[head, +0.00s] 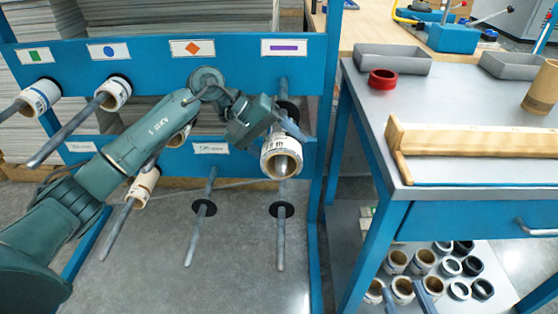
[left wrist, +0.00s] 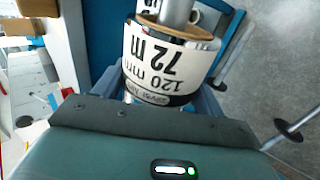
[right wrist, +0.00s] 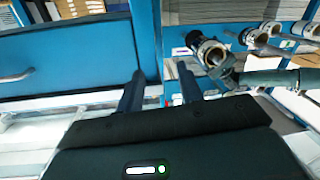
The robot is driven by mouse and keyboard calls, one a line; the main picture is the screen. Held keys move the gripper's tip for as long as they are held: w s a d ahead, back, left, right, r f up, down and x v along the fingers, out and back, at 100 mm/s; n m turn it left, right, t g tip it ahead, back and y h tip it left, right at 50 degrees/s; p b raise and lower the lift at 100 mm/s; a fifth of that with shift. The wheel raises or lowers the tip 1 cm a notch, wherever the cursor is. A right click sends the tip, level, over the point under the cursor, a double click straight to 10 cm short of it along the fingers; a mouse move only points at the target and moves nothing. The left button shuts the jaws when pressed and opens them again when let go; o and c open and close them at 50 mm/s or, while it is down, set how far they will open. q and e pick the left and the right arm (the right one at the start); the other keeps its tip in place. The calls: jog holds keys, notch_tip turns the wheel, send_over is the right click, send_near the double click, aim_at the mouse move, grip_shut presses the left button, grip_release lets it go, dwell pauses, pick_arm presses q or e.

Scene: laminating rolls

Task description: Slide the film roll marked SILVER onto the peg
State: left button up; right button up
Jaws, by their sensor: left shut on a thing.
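The film roll (head: 281,158) is white with black print and a brown core. In the left wrist view the roll (left wrist: 165,65) reads "120 mm" and "72 m", and its small print, partly hidden, looks like silver. My left gripper (head: 284,134) is shut on it. A grey peg (left wrist: 178,12) shows in its core, so the roll appears to be around the outer part of the peg (head: 283,90) below the purple-bar label (head: 290,48). A dark disc (head: 289,110) sits behind the roll on this peg. My right gripper (right wrist: 160,85) is open and empty, away from the rack.
The blue rack (head: 235,60) carries other pegs, some with rolls (head: 40,97). Two lower pegs (head: 198,235) are bare. At right a workbench (head: 450,105) bears grey trays (head: 394,59), a red ring (head: 382,79) and a wooden fence (head: 470,140). Several rolls and rings stand on its lower shelf.

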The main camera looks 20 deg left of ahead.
pick_arm(q)
jog(key=w+b, duration=0.1)
jog(key=w, duration=0.1)
jog(key=w+a, duration=0.1)
jog(key=w, duration=0.1)
jog(key=shift+w+a+b, duration=0.1)
jog(key=shift+w+b, duration=0.15)
jog(key=shift+b, duration=0.15)
jog(key=shift+w+a+b, duration=0.15)
jog(key=shift+w+b, duration=0.05)
jog(key=shift+w, duration=0.3)
jog(key=shift+w+a+b, duration=0.15)
jog(key=shift+w, duration=0.35)
pick_arm(e)
jog(key=shift+s+a+n+t+y, duration=0.2)
jog(key=shift+a+n+t+y, duration=0.4)
jog(key=shift+y, duration=0.4)
pick_arm(q)
jog(key=o, duration=1.1)
jog(key=shift+o, duration=1)
jog(key=p+v, duration=0.2)
jog(key=v, duration=1.1)
pick_arm(e)
jog(key=shift+w+d+m+g+h, duration=0.15)
jog(key=shift+d+m+g+h, duration=0.4)
jog(key=shift+h, duration=0.25)
